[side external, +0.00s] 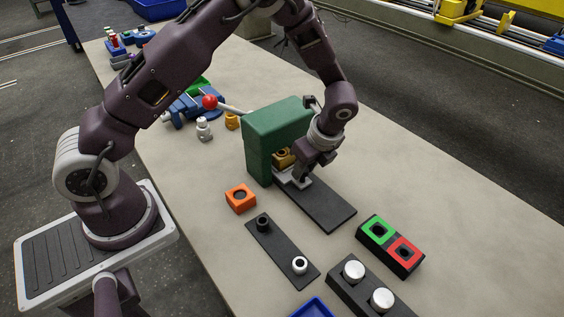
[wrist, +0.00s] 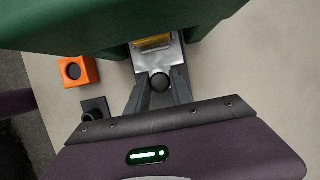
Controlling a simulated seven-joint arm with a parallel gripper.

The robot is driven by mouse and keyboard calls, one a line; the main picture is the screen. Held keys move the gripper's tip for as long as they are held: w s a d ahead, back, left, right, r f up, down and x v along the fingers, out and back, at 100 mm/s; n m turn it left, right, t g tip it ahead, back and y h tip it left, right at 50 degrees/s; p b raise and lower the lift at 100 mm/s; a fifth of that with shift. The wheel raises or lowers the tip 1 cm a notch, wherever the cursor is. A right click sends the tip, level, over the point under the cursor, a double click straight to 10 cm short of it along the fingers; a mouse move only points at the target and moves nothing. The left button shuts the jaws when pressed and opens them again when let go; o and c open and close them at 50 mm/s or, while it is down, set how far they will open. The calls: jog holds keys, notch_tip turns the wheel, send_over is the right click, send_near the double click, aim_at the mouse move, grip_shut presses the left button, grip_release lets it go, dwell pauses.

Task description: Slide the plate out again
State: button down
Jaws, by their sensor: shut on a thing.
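The grey metal plate (side external: 291,181) lies at the foot of the green press housing (side external: 276,132), partly inside its opening. It also shows in the wrist view (wrist: 160,60), its far end hidden under the housing. A black round knob (wrist: 159,83) stands on its near end. My gripper (side external: 300,180) points down at the plate and is shut on the knob, with one finger on each side in the wrist view. A brass-coloured part (side external: 284,157) sits above the plate within the press. A dark flat base strip (side external: 325,211) extends out in front of the housing.
An orange block with a hole (side external: 240,197) and a dark bar with two posts (side external: 280,257) lie nearby. A green-and-red button box (side external: 390,246) and a black block with white discs (side external: 369,287) stand in front. A red-knobbed lever (side external: 210,101) is behind. The table's right is clear.

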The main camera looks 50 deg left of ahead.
jog(key=shift+d, duration=6.25)
jog(key=c, duration=1.2)
grip_release()
jog(key=shift+c, duration=0.2)
jog(key=shift+r, duration=0.1)
notch_tip(320, 180, up, 8)
